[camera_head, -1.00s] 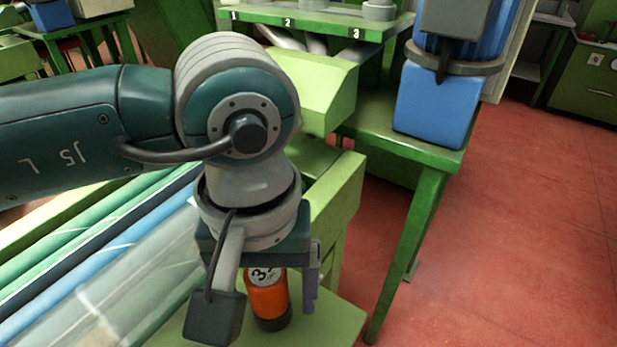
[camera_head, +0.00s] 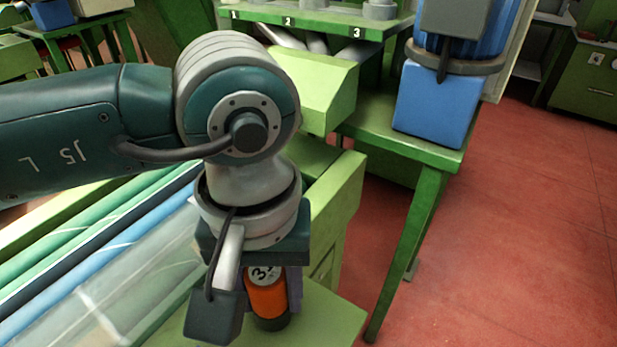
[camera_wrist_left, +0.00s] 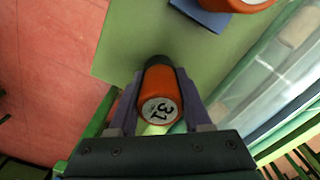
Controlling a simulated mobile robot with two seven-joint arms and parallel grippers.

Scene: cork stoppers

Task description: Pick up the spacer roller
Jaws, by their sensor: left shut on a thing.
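The spacer roller (camera_head: 267,299) is an upright orange cylinder with a dark lower end and a pale numbered top. It is on or just above the light green table top (camera_head: 328,322); I cannot tell if its base touches. In the left wrist view the roller (camera_wrist_left: 160,100) sits between the two grey-purple fingers of my left gripper (camera_wrist_left: 160,88), which is shut on it from both sides. In the head view my wrist hides part of the roller's top and left side. My right gripper is in neither view.
A second orange object (camera_wrist_left: 248,3) and a dark blue piece (camera_wrist_left: 207,14) show at the wrist view's top edge. Left of the roller is a clear sheet (camera_head: 130,290) beside green and blue bars. A blue machine (camera_head: 436,105) stands behind; red floor (camera_head: 530,230) lies to the right.

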